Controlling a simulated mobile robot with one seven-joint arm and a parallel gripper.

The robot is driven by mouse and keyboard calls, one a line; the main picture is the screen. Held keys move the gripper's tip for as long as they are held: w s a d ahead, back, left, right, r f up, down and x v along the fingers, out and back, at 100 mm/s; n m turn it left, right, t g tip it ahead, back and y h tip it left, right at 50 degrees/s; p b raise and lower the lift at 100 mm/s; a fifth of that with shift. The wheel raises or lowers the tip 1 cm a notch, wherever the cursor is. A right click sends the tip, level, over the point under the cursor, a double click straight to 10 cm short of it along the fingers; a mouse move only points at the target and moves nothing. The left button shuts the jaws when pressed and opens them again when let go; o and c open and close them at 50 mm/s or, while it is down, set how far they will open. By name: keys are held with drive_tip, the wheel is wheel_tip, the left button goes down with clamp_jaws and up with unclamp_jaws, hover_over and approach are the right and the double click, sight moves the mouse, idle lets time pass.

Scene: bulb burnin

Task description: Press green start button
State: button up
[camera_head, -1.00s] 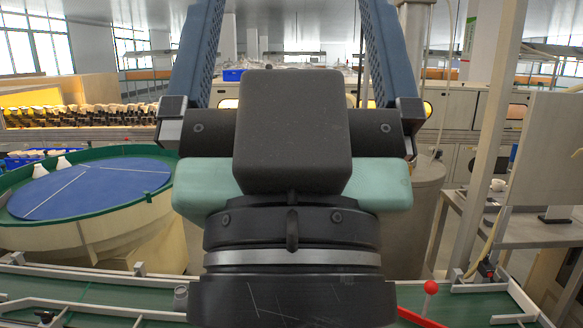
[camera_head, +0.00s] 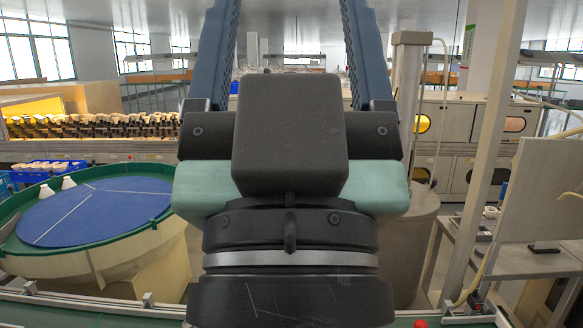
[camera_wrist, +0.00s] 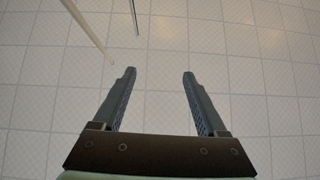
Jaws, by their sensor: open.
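My gripper fills the middle of the head view, with its two blue fingers (camera_head: 290,45) pointing up and away from the camera. The fingers stand apart with nothing between them. In the wrist view my gripper (camera_wrist: 159,75) is open and empty in front of a pale tiled surface. I cannot make out a green start button in either view. My gripper and its mount hide the middle of the head view.
A round table with a blue top (camera_head: 95,212) and green rim stands at the left. A green conveyor (camera_head: 60,312) crosses the bottom, with a red knob (camera_head: 421,323) beside it. A grey side table (camera_head: 478,232) and a pale post (camera_head: 487,140) stand at the right. Cream cabinets (camera_head: 455,150) line the back.

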clamp_jaws()
idle(1.4)
